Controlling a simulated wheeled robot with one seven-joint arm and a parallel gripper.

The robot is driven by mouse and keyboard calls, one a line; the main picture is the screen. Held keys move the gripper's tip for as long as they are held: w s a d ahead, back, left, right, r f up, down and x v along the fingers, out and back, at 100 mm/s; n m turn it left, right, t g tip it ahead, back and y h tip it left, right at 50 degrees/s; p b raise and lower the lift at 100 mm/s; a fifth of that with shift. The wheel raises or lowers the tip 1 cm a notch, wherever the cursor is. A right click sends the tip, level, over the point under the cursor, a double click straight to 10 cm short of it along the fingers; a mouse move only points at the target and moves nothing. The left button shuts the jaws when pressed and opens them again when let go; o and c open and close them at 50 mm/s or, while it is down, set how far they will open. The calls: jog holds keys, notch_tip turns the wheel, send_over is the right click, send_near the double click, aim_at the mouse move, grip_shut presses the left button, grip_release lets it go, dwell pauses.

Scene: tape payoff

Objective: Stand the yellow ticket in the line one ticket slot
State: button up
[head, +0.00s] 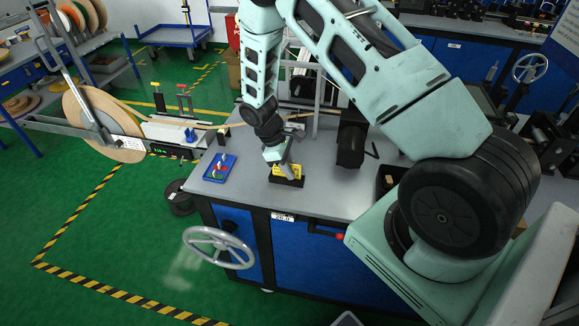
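The yellow ticket (293,170) stands at a small black slotted block (288,182) on the grey bench top. It looks upright, with its lower edge at or in the block; how deep it sits is too small to tell. My gripper (284,167) reaches down from above, its tip right at the ticket and partly in front of it. The fingers are too small and hidden to show whether they grip the ticket or are apart from it. I cannot read any slot label on the block.
A blue tray (208,176) with small red, green and white pieces lies left of the block. A black upright part (351,145) stands to the right. A grey handwheel (219,247) sticks out at the bench front. Bare bench top (330,195) lies right of the block.

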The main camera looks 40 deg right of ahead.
jog(key=b+v, duration=0.4)
jog(key=v, duration=1.3)
jog(key=shift+r, duration=0.25)
jog(key=s+a+r+t+y, duration=0.1)
jog(key=s+a+r, duration=0.2)
jog(key=s+a, duration=0.4)
jog(key=s+a+r+t+y, duration=0.1)
jog(key=s+a+r, duration=0.1)
jog(key=s+a, duration=0.85)
jog(key=s, duration=0.4)
jog(key=s+a+r+t+y, duration=0.1)
jog(key=s+a, duration=0.2)
jog(key=s, duration=0.4)
jog(key=shift+s+a+t+b, duration=0.15)
jog(key=shift+a+t+b, duration=0.15)
jog(key=shift+b, duration=0.15)
jog(key=shift+d, duration=0.2)
